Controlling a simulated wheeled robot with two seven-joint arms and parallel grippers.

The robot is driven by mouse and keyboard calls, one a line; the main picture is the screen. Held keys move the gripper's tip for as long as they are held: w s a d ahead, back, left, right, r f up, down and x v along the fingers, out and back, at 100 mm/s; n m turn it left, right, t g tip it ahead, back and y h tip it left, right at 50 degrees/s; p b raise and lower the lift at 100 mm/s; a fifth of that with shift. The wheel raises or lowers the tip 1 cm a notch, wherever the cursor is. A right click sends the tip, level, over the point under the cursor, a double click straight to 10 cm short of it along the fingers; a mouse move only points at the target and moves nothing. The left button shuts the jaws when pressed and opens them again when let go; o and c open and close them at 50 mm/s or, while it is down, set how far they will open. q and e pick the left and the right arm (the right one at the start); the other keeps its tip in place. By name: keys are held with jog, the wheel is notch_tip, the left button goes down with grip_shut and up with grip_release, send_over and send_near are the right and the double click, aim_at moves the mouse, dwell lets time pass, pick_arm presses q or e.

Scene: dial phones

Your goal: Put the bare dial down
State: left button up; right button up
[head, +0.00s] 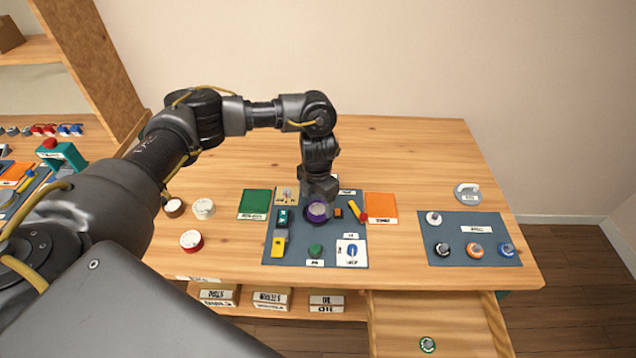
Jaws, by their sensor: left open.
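My left gripper (321,194) points down over the blue-grey mat (278,226) in the middle of the table and is open. A round purple-rimmed piece (316,212) lies on the mat right below and in front of the fingers. It looks like a dial, but I cannot tell whether it is the bare one. The gripper hides part of its far side, and I cannot tell whether the fingers touch it. My right gripper is not in view.
Around the mat's middle are a green knob (316,250), a yellow-and-red tool (357,211) and a blue-marked white plate (351,253). Green (255,202) and orange (380,205) pads flank it. A right-hand mat (470,228) holds several round parts. An open drawer (460,330) juts out in front.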

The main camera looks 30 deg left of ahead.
aim_at(317, 210)
pick_arm(q)
notch_tip(317, 210, up, 10)
jog(key=shift+r+b, duration=0.2)
jog(key=shift+b, duration=0.15)
jog(key=shift+s, duration=0.1)
dwell(0.6)
